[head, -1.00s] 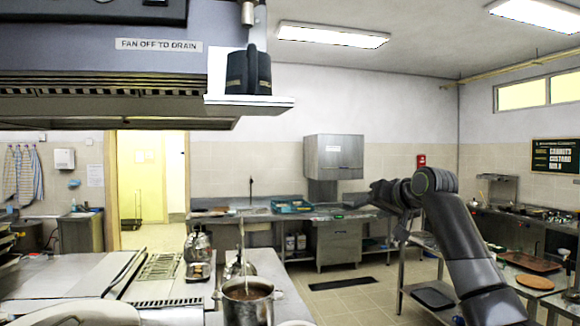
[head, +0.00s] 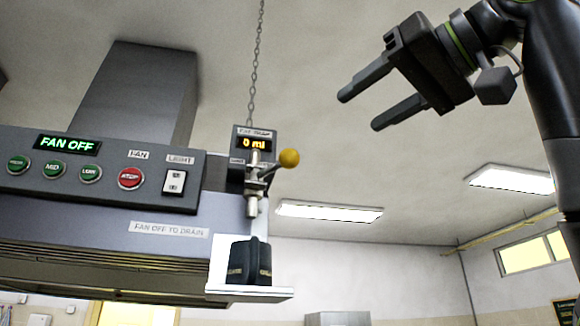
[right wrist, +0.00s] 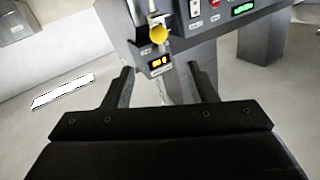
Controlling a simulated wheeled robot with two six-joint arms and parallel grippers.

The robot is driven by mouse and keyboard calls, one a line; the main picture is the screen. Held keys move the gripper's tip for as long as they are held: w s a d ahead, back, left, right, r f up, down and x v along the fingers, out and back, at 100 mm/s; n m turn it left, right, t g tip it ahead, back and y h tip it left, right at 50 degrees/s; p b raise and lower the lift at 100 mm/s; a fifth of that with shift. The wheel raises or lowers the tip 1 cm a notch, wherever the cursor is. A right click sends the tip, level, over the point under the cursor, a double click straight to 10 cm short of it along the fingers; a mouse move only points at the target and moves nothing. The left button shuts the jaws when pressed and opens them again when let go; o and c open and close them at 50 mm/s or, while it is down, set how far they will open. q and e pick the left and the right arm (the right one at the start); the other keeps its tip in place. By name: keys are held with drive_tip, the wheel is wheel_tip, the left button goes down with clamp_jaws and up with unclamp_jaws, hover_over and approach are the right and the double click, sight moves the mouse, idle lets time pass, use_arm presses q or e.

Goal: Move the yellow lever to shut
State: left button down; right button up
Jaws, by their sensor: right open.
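The yellow lever (head: 289,158) is a round yellow knob on a short arm of a metal valve (head: 254,176) at the right end of the extractor hood. The knob sticks out to the right and slightly up. A small box above the valve has a display (head: 254,144) reading "0 ml". My right gripper (head: 360,108) is open and empty, up and to the right of the lever, apart from it. In the right wrist view the yellow knob (right wrist: 157,35) shows beyond and above my open fingers (right wrist: 162,85). My left gripper is not in view.
The hood panel (head: 100,170) has a "FAN OFF" display, several buttons and a light switch. A chain (head: 256,60) hangs above the box. Space right of the lever is clear.

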sight(296, 153)
drive_tip(key=p+x, duration=0.7)
drive_tip(key=x, duration=0.9)
drive_tip(key=shift+w+r+p, duration=0.1)
drive_tip(key=shift+w+p, duration=0.1)
drive_tip(key=shift+p, duration=0.1)
drive_tip(key=shift+w+a, duration=0.35)
drive_tip(key=shift+a, duration=0.1)
drive_tip(key=shift+d, duration=0.1)
drive_tip(key=shift+c, duration=0.4)
clamp_jaws()
